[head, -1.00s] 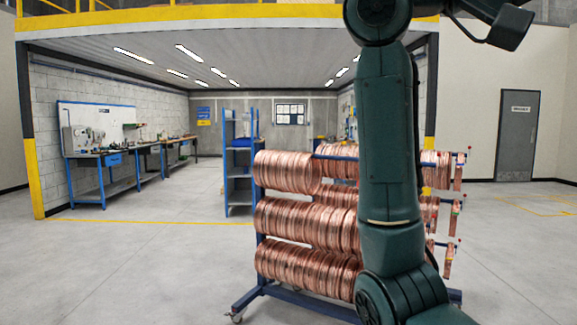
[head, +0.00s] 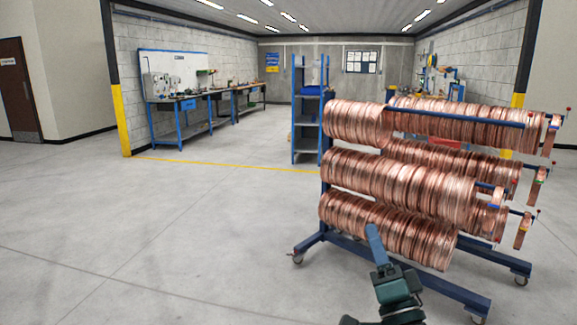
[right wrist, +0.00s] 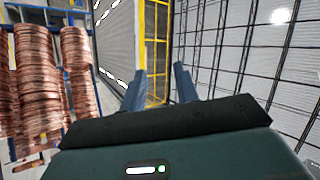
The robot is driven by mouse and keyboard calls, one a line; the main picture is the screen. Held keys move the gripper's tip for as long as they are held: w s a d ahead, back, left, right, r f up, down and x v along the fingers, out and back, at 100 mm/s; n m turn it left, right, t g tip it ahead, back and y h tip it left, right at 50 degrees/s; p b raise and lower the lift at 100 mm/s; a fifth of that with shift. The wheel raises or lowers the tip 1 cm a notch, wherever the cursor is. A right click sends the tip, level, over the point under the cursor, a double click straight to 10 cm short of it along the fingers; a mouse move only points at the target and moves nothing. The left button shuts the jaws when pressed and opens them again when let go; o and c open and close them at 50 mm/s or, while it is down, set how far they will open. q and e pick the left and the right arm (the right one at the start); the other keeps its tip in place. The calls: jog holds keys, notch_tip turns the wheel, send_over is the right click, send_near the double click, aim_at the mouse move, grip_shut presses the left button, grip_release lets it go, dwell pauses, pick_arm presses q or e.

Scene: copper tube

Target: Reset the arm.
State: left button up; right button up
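My right gripper (head: 372,229) shows low in the head view, in front of the rack of copper coils, with its fingers pointing up in the picture. In the right wrist view, its two blue-grey fingers (right wrist: 160,70) stand apart with nothing between them. My left gripper is in neither view. The copper tube coils (head: 400,185) hang in three rows on a blue wheeled rack (head: 345,245) at the right. Coils also show at the left of the right wrist view (right wrist: 80,72).
Clear concrete floor (head: 180,240) spreads left of the rack. A blue shelf (head: 307,115) stands behind it. Workbenches (head: 185,105) line the left wall. The right wrist view shows a yellow frame (right wrist: 155,45) and a white wall with dark grid lines (right wrist: 240,55).

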jog(key=s+a+f+n+g, duration=0.1)
jog(key=s+f+n+g, duration=0.3)
jog(key=f, duration=0.6)
jog(key=s+a+f+n+g, duration=0.1)
jog(key=s+f+n+g, duration=0.25)
jog(key=f, duration=0.55)
jog(key=s+f+n+g+h, duration=0.1)
jog(key=s+f+n+g, duration=0.4)
jog(key=s+f, duration=0.9)
jog(key=shift+s+d+n+g+p, duration=0.3)
jog(key=shift+s+g+p, duration=0.2)
jog(key=shift+s, duration=0.55)
jog(key=shift+f, duration=0.1)
